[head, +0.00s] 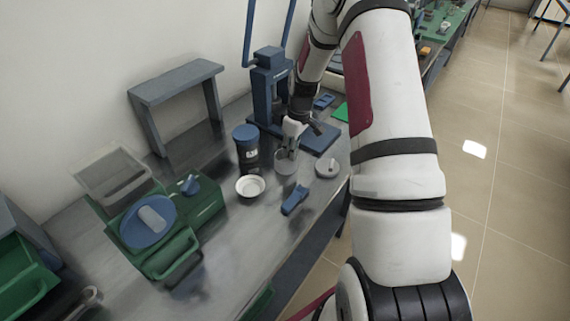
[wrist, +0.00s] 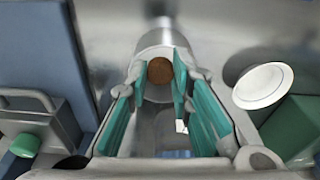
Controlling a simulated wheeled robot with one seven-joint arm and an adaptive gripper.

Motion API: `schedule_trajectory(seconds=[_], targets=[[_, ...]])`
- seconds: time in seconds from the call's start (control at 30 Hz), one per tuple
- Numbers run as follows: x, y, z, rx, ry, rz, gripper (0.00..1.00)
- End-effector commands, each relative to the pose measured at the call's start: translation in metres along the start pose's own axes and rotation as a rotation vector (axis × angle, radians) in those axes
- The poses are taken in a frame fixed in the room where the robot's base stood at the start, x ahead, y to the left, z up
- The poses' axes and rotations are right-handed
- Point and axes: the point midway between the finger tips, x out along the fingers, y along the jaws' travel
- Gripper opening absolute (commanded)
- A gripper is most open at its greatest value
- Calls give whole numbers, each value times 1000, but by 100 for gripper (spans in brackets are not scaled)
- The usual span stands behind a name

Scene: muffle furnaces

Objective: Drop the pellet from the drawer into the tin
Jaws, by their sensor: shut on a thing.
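The brown pellet (wrist: 160,71) is round and sits between my fingertips in the wrist view. My gripper (wrist: 160,82) has teal finger pads and is shut on it. The tin, a grey metal cylinder (wrist: 154,44), lies just beyond the fingertips, and the pellet shows in front of it. In the head view my gripper (head: 290,153) points down right over the tin (head: 285,164). The pellet is hidden there, and I cannot tell whether the fingertips are inside the rim. The green drawer (head: 175,258) stands pulled out of a green box at the left.
A white dish (head: 250,187), a dark jar (head: 247,155), a round grey lid (head: 327,168) and a blue tool (head: 294,201) stand close around the tin. A blue press (head: 268,85) rises behind. The bench between the dish and the green box is clear.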

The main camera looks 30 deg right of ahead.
Motion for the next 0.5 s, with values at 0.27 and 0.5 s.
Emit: schedule_trajectory(seconds=[0.27, 0.5], targets=[[1, 0, 0, 0, 0, 0, 11], [1, 0, 0, 0, 0, 0, 44]])
